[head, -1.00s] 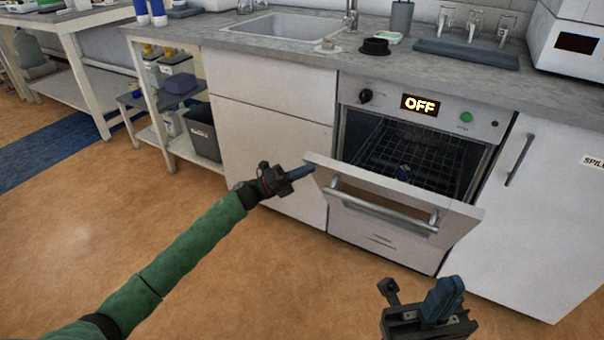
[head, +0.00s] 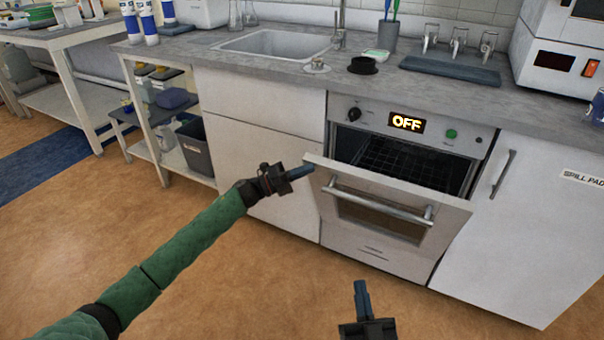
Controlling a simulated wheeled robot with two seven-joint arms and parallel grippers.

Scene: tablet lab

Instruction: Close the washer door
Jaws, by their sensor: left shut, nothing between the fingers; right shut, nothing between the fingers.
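The washer (head: 338,140) is built in under the counter, with a display reading OFF. Its door (head: 445,227) is hinged at the bottom and stands partly open, tilted outward, with a metal bar handle (head: 375,204) near its top edge. A dark wire rack (head: 405,165) shows through the gap above the door. My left gripper (head: 306,172) is shut and empty, its fingertips at the door's upper left corner; I cannot tell whether they touch it. My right gripper (head: 360,290) is shut and empty, low in the picture in front of the door and apart from it.
The counter (head: 300,75) above holds a sink (head: 270,45), a black round item (head: 362,65) and a grey tray (head: 450,70). A shelf unit with a dark bin (head: 197,152) stands left of the white cabinets. The floor (head: 200,290) in front is clear.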

